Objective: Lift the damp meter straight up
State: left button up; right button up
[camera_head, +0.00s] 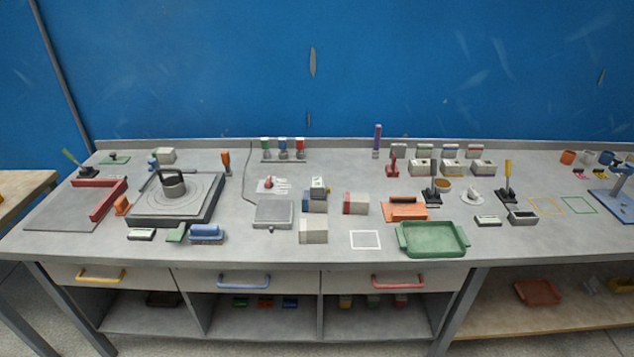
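A small light-grey device with a dark patch (318,187), which looks like the damp meter, sits mid-table on top of or against a blue-and-grey block (315,203). It is too small to tell exactly how it rests. Neither of my grippers is in view, and nothing is seen touching the device.
Close by are a red-and-grey block (355,203), a pale block (313,231) and a grey plate (273,214). A green tray (432,252) lies at the front right of them. A white square outline (365,240) on the grey table is empty. A blue wall stands behind.

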aim_at(318, 186)
jog(key=i+l+u, duration=0.15)
jog(key=u, duration=0.2)
jog(key=i+l+u, duration=0.55)
jog(key=u, duration=0.15)
